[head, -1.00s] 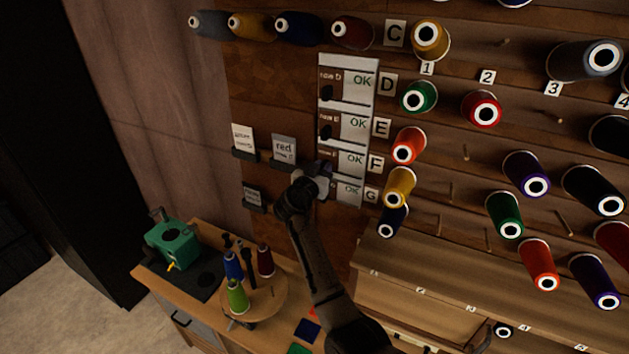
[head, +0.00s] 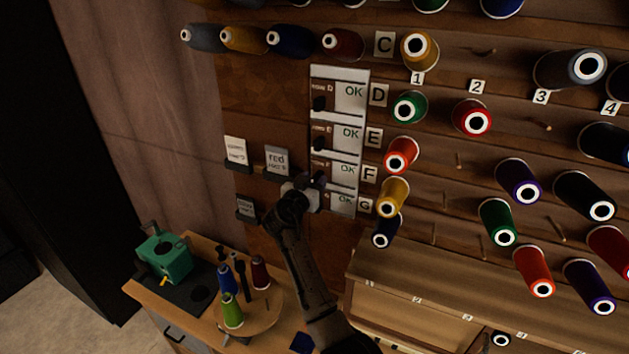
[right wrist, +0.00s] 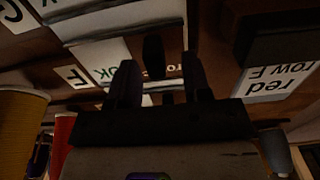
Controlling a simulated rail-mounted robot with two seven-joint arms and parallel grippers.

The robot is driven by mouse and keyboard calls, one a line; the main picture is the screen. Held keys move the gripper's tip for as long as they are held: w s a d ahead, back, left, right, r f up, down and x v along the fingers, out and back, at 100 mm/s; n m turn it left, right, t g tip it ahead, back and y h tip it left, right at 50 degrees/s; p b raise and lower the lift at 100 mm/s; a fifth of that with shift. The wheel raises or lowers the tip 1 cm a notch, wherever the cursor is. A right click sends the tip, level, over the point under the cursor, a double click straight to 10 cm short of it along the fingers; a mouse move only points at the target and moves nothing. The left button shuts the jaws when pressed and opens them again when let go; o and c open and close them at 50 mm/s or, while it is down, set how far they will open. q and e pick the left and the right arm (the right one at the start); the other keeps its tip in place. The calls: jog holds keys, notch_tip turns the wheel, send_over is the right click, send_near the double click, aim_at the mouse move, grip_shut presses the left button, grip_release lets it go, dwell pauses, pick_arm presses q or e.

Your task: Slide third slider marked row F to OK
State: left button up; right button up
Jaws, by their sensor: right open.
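The white slider panel (head: 340,72) on the wooden wall has several stacked rows, each reading OK at its right. The third row, by the F label (head: 369,174), shows its OK (head: 347,170); my right gripper hides part of its left side. In the right wrist view, a dark slider knob (right wrist: 153,57) stands between the two spread fingers of my right gripper (right wrist: 158,72), toward the row-name text and away from the OK. The fingers are open; I cannot tell whether they touch the knob. My left gripper is not in view.
Label cards, one reading red (head: 277,160), sit left of the panel. Thread spools on pegs, such as the orange one (head: 401,152) and the yellow one (head: 393,192), stick out close on the right. Below are a bench with a green device (head: 165,258) and spools.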

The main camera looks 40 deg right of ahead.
jog(key=b+v, duration=0.3)
jog(key=v, duration=0.9)
jog(key=shift+s+a, duration=0.15)
jog(key=shift+a, duration=0.15)
